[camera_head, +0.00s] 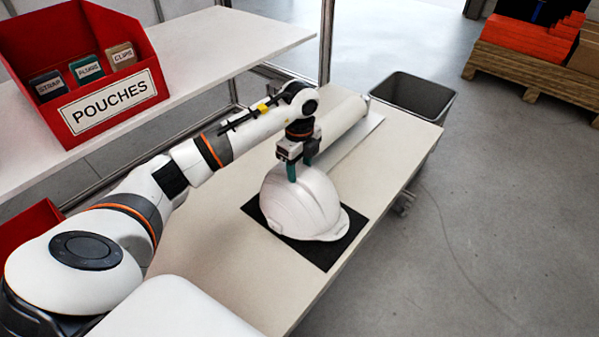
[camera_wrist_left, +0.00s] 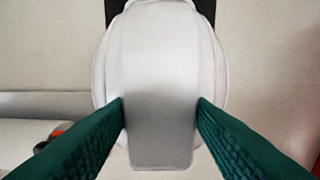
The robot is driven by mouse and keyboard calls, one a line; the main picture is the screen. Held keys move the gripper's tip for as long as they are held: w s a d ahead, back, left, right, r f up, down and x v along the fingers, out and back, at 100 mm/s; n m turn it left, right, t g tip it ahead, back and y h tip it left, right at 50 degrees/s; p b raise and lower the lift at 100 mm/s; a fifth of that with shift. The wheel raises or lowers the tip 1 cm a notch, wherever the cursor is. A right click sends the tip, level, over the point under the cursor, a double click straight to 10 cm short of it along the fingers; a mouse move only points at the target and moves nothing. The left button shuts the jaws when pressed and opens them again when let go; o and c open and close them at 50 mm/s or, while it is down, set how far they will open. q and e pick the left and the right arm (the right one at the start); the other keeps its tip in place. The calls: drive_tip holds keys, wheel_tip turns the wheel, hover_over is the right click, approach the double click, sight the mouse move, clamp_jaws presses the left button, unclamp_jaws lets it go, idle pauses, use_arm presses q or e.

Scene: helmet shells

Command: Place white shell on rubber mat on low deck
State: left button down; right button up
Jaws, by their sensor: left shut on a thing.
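The white shell (camera_head: 302,206) is a helmet shell with its brim toward the lower right. It is at the black rubber mat (camera_head: 262,219) on the low deck (camera_head: 215,257); whether it rests fully on the mat I cannot tell. My left gripper (camera_head: 298,174) comes from above and its green fingers are shut on the shell's upper part. In the left wrist view the shell (camera_wrist_left: 160,70) fills the middle, between the two fingers (camera_wrist_left: 160,112). A dark strip of the mat (camera_wrist_left: 200,8) shows behind it. My right gripper is not in view.
A white roll (camera_head: 343,122) lies on the deck behind the shell. A dark grey bin (camera_head: 412,97) stands past the deck's far end. A red box of pouches (camera_head: 85,60) sits on the upper shelf (camera_head: 235,45). The deck's near part is clear.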

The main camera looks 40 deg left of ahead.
use_arm(q)
drive_tip(key=shift+f, duration=0.9)
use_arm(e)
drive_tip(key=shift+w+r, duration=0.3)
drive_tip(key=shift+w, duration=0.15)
use_arm(q)
drive_tip(key=c, duration=0.7)
unclamp_jaws()
drive_tip(key=shift+f, duration=0.15)
